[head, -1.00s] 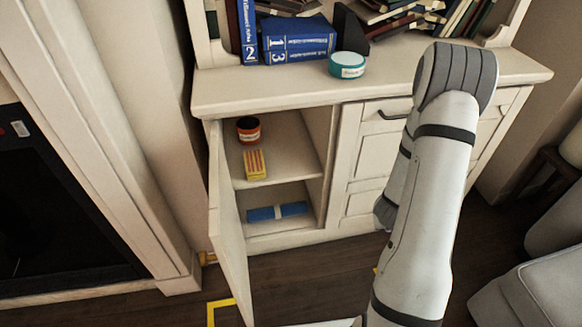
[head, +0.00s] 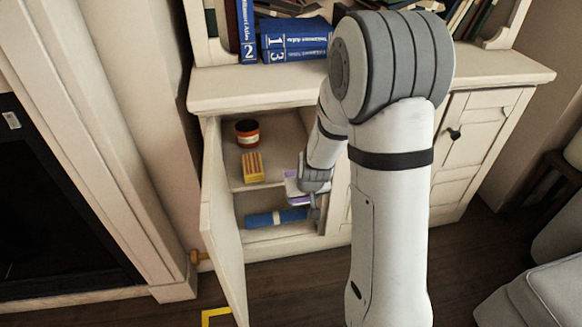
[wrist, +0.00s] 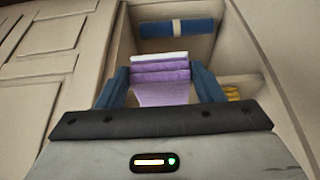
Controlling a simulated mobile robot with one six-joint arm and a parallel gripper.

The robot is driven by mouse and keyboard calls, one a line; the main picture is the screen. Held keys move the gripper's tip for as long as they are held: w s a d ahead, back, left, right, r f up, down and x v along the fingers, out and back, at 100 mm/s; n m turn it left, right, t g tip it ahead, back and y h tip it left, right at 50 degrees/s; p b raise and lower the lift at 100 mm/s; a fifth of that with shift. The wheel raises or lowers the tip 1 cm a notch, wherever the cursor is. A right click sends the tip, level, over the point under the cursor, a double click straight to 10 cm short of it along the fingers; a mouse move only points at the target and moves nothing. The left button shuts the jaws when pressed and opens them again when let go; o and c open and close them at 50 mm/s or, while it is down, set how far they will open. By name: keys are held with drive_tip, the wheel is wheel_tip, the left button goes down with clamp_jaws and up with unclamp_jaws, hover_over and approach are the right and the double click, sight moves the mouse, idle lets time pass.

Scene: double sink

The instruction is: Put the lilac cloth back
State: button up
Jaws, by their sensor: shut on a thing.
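My gripper (wrist: 163,88) is shut on the lilac cloth (wrist: 163,93), which is folded in layers with a white band along its far edge. The cloth sits between the two blue fingers in the wrist view. In the head view the gripper (head: 308,188) is at the right side of the open cabinet, at about the height between upper and lower shelf. Only a little of the cloth (head: 292,174) shows there; my arm hides part of it. The open cabinet (head: 231,120) holds a rolled blue cloth with a pale band (head: 265,219) on its lower shelf.
The upper shelf holds an orange and black jar (head: 247,132) and a yellow and red box (head: 252,167). The cabinet door (head: 222,225) stands open to the left. The lower shelf's right part is partly hidden.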

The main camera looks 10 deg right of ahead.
drive_tip(key=w+b, duration=0.2)
drive_tip(key=w, duration=1.3)
drive_tip(key=shift+w+d+f, duration=0.1)
drive_tip(key=shift+w+b, duration=0.1)
drive_tip(key=shift+b, duration=0.25)
wheel_tip(320, 180, down, 4)
drive_tip(key=shift+r+b, duration=0.25)
drive_tip(key=shift+b, duration=0.75)
drive_tip(key=o, duration=0.9)
drive_tip(key=shift+r, duration=0.1)
drive_tip(key=p+v, duration=0.4)
drive_tip(key=v, duration=0.7)
drive_tip(key=shift+r, duration=0.15)
drive_tip(key=shift+s+r, duration=0.4)
drive_tip(key=shift+r, duration=0.1)
drive_tip(key=s+r+g, duration=0.1)
drive_tip(key=s+r, duration=0.1)
drive_tip(key=s, duration=0.8)
drive_tip(key=s+r+g, duration=0.1)
drive_tip(key=s+r, duration=0.2)
drive_tip(key=s, duration=0.8)
drive_tip(key=s+r+g, duration=0.1)
drive_tip(key=s+r, duration=0.2)
drive_tip(key=s, duration=0.8)
drive_tip(key=shift+s+a+g, duration=0.1)
drive_tip(key=shift+a+g, duration=0.2)
drive_tip(key=shift+a, duration=0.1)
